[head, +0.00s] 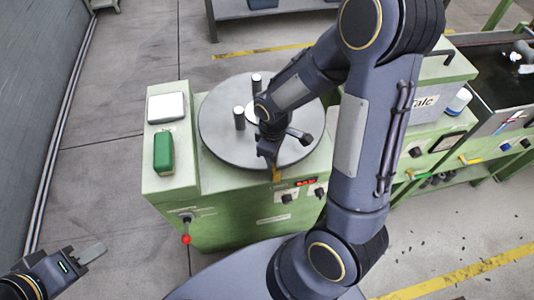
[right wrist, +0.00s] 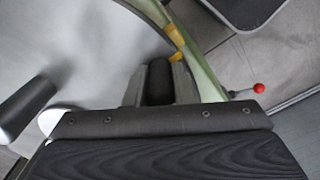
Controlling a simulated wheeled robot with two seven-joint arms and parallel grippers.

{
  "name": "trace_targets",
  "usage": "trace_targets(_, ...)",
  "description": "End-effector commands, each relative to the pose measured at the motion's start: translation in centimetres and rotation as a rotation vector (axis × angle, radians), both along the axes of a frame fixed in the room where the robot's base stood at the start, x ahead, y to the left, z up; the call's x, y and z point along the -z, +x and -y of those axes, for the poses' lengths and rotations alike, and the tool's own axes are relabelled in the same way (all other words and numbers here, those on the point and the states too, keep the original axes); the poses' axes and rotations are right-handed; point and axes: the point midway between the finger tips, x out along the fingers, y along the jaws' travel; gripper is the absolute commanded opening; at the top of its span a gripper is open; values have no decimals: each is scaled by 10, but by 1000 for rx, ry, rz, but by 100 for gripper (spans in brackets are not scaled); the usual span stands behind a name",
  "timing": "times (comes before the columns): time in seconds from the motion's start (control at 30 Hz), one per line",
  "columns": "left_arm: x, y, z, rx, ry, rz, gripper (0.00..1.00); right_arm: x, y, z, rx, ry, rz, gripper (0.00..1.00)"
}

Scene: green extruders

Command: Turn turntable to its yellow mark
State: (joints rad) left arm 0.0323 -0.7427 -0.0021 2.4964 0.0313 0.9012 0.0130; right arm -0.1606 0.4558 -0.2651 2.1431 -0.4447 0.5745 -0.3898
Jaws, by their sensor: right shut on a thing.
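The turntable (head: 222,130) is a round grey disc on a green machine, with upright posts on it. A yellow mark (head: 277,175) shows at the disc's front edge. In the right wrist view, yellow patches (right wrist: 175,36) lie by the rim, close beyond the held post. My left gripper (head: 92,253) is at lower left, away from the machine, its jaw gap unclear.
A green box (head: 164,152) and a white-topped box (head: 166,107) sit on the machine's left part. A red-knobbed lever (head: 187,239) sticks out at its front. Another green machine (head: 430,125) stands to the right. The floor at left is clear.

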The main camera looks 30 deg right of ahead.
Motion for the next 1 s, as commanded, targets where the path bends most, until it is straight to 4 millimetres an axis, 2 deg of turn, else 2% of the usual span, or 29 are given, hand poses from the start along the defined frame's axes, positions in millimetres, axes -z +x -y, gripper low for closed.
trace_targets(0.63,0,0,0,0,0,0,36,-1,1,6,6,0,6,0)
trace_targets(0.67,0,0,0,0,0,0,36,-1,1,6,6,0,6,24)
trace_targets(0.8,1,0,0,0,0,0,36,-1,0,6,5,0,5,42)
trace_targets(1.0,1,0,0,0,0,0,36,0,0,5,4,0,4,44)
